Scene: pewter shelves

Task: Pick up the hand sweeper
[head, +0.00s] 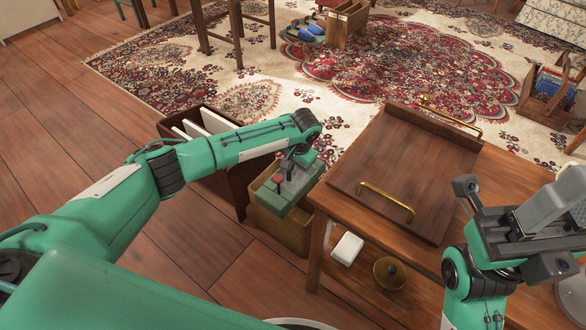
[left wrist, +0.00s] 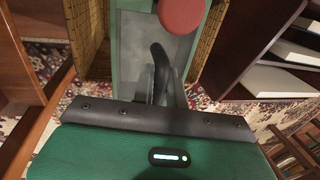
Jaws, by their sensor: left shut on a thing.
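What looks like the hand sweeper (head: 297,192) is a green and grey thing with small red and dark parts, at the mouth of a tan box. My left gripper (head: 288,168) is shut on it from above; the arm hides part of the grip. In the left wrist view the sweeper's grey face (left wrist: 188,50) with green edges, a dark curved part and a round red end lies between the box's walls. Its lower end is hidden. My right gripper (head: 530,220) is at the right edge, over the table, and its fingertips are not clear.
The tan box (head: 283,232) stands on the floor between a dark brown crate with white things (head: 212,122) and a wooden table (head: 375,245). The table bears a brown tray (head: 410,165) with brass handles, a white block (head: 347,248) and a round brown lidded thing (head: 390,272).

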